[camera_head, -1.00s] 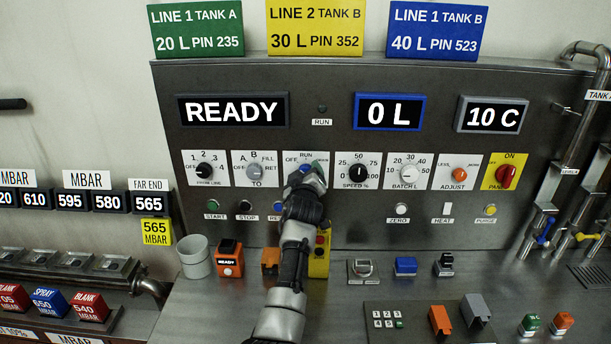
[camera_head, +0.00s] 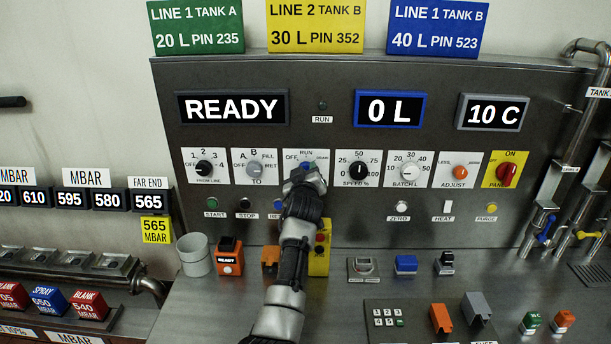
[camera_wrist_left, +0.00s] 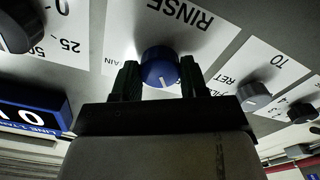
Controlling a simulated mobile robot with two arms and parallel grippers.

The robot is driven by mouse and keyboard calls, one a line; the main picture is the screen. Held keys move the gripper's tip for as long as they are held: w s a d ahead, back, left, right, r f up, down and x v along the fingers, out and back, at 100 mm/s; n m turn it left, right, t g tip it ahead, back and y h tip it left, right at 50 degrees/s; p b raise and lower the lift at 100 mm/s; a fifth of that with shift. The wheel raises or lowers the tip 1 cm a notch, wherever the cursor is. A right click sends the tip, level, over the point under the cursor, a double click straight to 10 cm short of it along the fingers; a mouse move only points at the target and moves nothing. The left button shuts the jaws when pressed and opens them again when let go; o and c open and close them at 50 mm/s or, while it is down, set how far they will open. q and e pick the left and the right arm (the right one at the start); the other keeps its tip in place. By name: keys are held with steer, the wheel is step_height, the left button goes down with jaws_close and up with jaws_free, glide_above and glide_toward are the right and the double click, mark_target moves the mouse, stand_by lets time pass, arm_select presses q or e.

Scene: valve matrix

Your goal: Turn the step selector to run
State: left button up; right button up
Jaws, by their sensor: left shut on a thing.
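The step selector is a blue knob (camera_wrist_left: 160,68) on a white plate (camera_head: 320,156) in the upper middle of the panel. The head view shows RUN at the plate's top and OFF at its left; the wrist view shows RINSE upside down. My left gripper (camera_head: 306,172) is at the selector and covers most of it in the head view. In the left wrist view the fingers (camera_wrist_left: 160,80) stand on either side of the knob, shut on it. A short white mark on the knob points toward the bottom of that view.
Neighbouring knobs are the grey TO knob (camera_head: 255,169) on the left and the black SPEED knob (camera_head: 358,172) on the right. The display (camera_head: 232,108) reads READY, and the RUN lamp (camera_head: 323,105) above the selector looks dark. Blocks and a cup (camera_head: 196,256) stand on the bench below.

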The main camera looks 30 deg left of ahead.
arm_select(q)
steer(key=m, duration=0.7)
steer(key=shift+f+m+b, duration=0.1)
steer(key=shift+m+b, duration=0.2)
steer(key=shift+b, duration=0.1)
steer(key=shift+m, duration=0.3)
steer(key=o, duration=0.9)
steer(key=shift+d, duration=0.1)
